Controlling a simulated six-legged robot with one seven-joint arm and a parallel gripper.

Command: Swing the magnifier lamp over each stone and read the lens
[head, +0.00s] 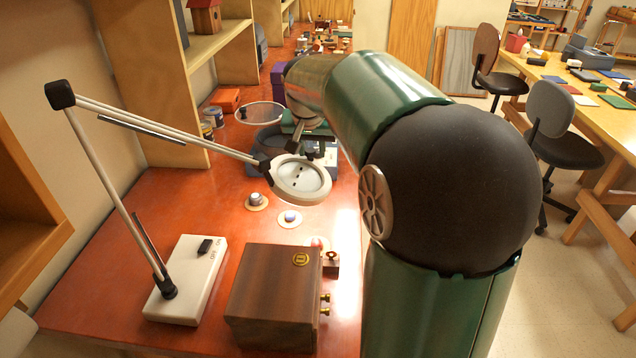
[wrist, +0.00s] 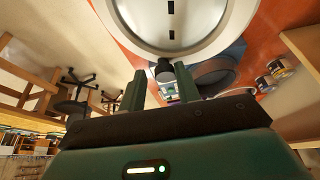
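The magnifier lamp has a white base (head: 186,281), a jointed pale arm and a round white head (head: 301,180). In the wrist view its head (wrist: 185,22) fills the top, close to my gripper. Contact cannot be told.
A brown wooden box (head: 275,293) with brass knobs stands at the bench front. Shelving (head: 160,80) borders the left; chairs (head: 552,125) and another table stand right.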

